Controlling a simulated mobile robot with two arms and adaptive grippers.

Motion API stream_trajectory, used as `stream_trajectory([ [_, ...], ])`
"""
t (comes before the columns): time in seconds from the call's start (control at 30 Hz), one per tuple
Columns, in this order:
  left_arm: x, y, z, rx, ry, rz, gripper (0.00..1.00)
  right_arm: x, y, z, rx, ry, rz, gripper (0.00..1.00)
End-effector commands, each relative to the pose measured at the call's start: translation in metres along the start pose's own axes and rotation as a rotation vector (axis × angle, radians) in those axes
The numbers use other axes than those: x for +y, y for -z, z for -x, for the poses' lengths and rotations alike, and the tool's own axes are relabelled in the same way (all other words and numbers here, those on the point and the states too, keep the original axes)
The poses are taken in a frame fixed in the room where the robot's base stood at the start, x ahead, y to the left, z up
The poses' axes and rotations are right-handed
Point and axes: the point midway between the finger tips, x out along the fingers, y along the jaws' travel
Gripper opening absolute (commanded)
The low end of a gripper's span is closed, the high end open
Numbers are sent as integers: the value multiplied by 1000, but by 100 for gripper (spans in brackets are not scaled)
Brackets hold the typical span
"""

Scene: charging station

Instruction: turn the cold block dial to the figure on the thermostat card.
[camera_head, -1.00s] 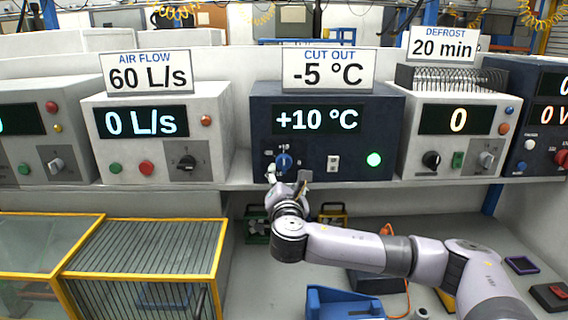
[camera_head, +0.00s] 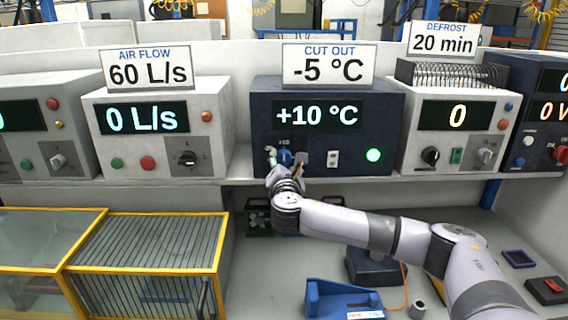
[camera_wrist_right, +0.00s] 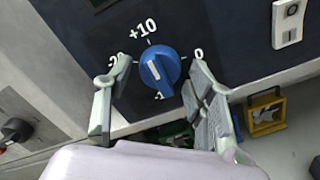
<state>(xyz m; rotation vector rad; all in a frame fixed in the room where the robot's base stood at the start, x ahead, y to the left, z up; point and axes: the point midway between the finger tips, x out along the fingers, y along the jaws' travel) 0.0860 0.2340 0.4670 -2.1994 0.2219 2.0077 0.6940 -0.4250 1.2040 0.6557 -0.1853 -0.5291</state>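The cold block (camera_head: 262,112) is the dark blue unit, its display reading +10 °C. The thermostat card (camera_head: 328,66) on top reads "CUT OUT -5 °C". Its blue dial (camera_head: 285,157) shows well in the right wrist view (camera_wrist_right: 160,69). The dial's white mark points up-left, about toward the printed +10; a 0 is printed at its right, and other marks are partly hidden. My right gripper (camera_head: 287,160) is open in front of the dial, a finger on each side of it in the wrist view (camera_wrist_right: 160,74). Gaps show between fingers and dial. My left gripper is not in view.
The air flow unit (camera_head: 218,120) stands left and the defrost unit (camera_head: 410,115) right. A shelf edge (camera_head: 420,185) runs below. A blue holder (camera_head: 340,300) lies lower down.

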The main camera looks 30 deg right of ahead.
Motion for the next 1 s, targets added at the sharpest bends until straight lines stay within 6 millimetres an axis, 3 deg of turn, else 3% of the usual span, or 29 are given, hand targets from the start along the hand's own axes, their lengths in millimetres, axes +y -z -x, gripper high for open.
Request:
stream_trajectory([
  [0.57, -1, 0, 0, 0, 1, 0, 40, 0, 0, 0, 0, 1, 0, 9],
  [1.0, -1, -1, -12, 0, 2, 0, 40, -2, 3, 0, 2, 2, -101, 9],
])
